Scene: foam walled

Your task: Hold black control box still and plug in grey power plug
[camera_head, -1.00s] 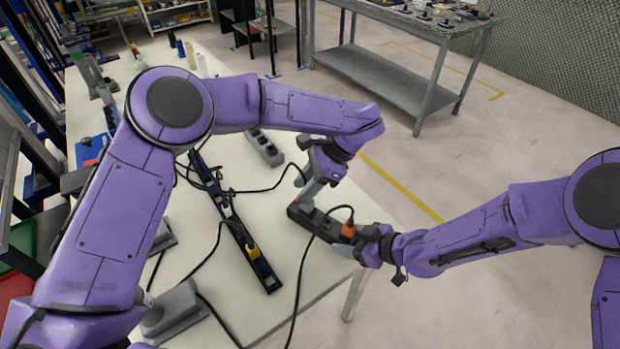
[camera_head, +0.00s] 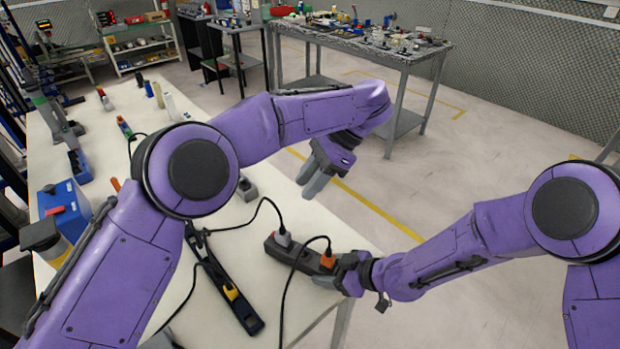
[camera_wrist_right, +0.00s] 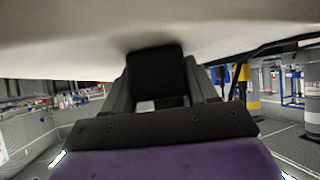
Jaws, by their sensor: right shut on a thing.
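The black control box (camera_head: 297,254) lies on the white table near its right edge. The grey power plug (camera_head: 284,239) stands upright at the box's far left end and appears seated in it, with a black cable running off. My right gripper (camera_head: 343,271) is shut on the near right end of the box. In the right wrist view the box's dark end (camera_wrist_right: 155,75) shows between the fingers. My left gripper (camera_head: 312,178) is raised above and beyond the box, empty, with its fingers apart. The plug's contacts are hidden.
An orange plug (camera_head: 327,259) sits in the box beside my right gripper. A long black strip (camera_head: 226,285) with a yellow plug (camera_head: 231,292) lies to the left, with loose cables around. A grey socket block (camera_head: 247,189) lies behind. A cluttered metal table (camera_head: 375,50) stands further back.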

